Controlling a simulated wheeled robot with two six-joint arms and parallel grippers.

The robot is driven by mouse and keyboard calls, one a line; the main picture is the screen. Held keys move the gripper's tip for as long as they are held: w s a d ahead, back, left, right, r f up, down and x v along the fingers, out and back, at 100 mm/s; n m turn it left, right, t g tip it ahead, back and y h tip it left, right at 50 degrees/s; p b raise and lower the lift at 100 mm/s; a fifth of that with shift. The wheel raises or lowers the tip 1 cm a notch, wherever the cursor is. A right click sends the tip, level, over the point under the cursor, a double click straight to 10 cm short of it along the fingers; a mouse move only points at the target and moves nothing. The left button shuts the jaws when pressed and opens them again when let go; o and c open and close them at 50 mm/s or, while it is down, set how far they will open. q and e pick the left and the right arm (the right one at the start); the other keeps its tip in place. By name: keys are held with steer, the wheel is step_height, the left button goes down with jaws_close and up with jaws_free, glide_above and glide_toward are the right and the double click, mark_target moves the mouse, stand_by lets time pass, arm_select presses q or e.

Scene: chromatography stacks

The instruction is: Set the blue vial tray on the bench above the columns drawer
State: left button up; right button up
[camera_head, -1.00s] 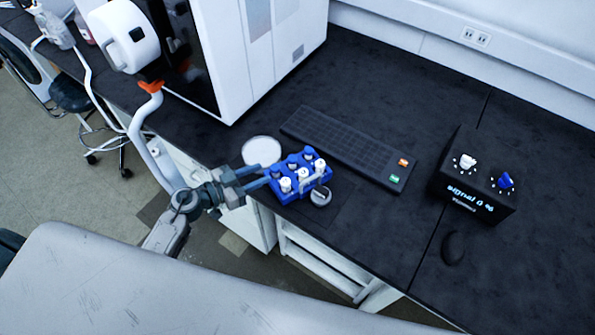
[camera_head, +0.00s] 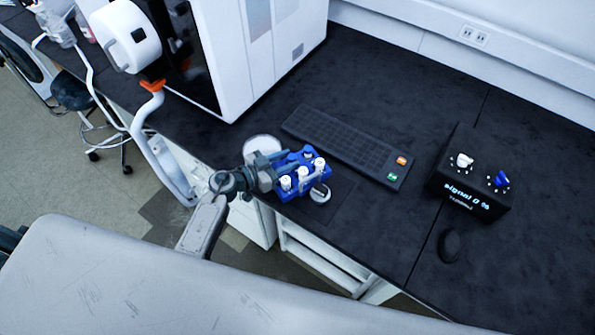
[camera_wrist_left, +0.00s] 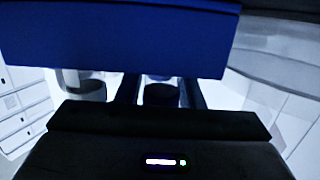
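The blue vial tray (camera_head: 318,184) rests on the dark bench (camera_head: 420,80) near its front edge. Three white-capped vials show along its front; its rear part is partly hidden by my left gripper. My left gripper (camera_head: 288,158) reaches in from the left, its fingers over the tray's rear left part. In the left wrist view the tray's blue wall (camera_wrist_left: 120,40) fills the top and hides the fingertips. The two dark fingers (camera_wrist_left: 160,92) stand apart with a gap between them. Whether they touch the tray is hidden. My right gripper is out of view.
A dark keyboard (camera_head: 345,145) lies behind the tray. A round metal piece (camera_head: 320,194) sits at its front right and a pale disc (camera_head: 262,145) at its back left. A white instrument (camera_head: 265,60) stands behind left; a signal box (camera_head: 472,188) stands right. Open white shelving (camera_head: 325,262) lies below the edge.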

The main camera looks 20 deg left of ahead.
arm_select(q)
jaws_close()
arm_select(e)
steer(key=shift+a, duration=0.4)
